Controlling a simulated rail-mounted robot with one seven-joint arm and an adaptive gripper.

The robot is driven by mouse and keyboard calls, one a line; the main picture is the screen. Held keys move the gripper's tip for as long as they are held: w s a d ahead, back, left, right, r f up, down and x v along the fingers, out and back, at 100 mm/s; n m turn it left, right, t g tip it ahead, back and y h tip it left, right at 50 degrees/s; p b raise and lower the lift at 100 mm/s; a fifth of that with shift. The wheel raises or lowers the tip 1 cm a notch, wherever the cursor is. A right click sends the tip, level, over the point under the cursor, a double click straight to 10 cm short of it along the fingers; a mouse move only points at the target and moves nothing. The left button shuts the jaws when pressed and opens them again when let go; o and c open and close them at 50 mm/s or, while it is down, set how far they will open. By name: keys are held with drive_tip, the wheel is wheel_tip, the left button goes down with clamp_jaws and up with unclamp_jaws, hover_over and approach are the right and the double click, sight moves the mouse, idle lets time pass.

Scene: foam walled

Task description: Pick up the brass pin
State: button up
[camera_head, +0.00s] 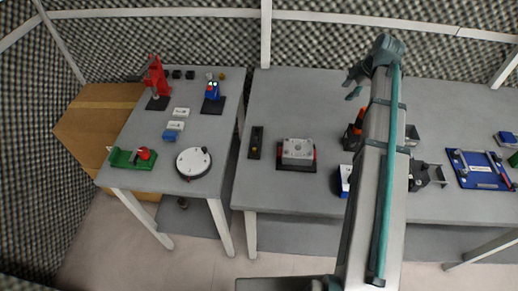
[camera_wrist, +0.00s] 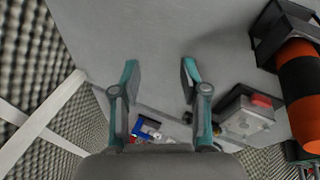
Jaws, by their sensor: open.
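I cannot make out the brass pin for certain. In the head view, a narrow black block (camera_head: 255,143) on the middle table carries small brass-coloured spots, too small to tell apart. A tiny brownish-yellow thing (camera_head: 222,76) also stands at the back of the left table. My gripper (camera_head: 354,84) is above the back part of the middle table, to the right of the black block and well apart from it. In the wrist view my gripper (camera_wrist: 160,67) is open, with only bare grey surface between its teal fingertips. No brass pin is recognisable there.
A grey block on a dark base (camera_head: 298,151) stands right of the black block. A white round dial (camera_head: 193,163) and a red stand (camera_head: 157,77) are on the left table. An orange-and-black cylinder (camera_wrist: 302,85) is close on the right in the wrist view. The middle table's back left is clear.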

drive_tip(key=s+a+n+g+p, duration=0.1)
drive_tip(key=s+a+n, duration=0.15)
drive_tip(key=a, duration=0.65)
drive_tip(key=s+a+n+g, duration=0.1)
drive_tip(key=s+a+n, duration=0.15)
drive_tip(key=a, duration=0.65)
drive_tip(key=n+g+h+p, duration=0.2)
drive_tip(key=n, duration=0.2)
hover_over(254, 149)
drive_tip(key=f, duration=0.1)
drive_tip(key=shift+f+p, duration=1.4)
drive_tip(key=shift+f, duration=3.85)
clamp_jaws()
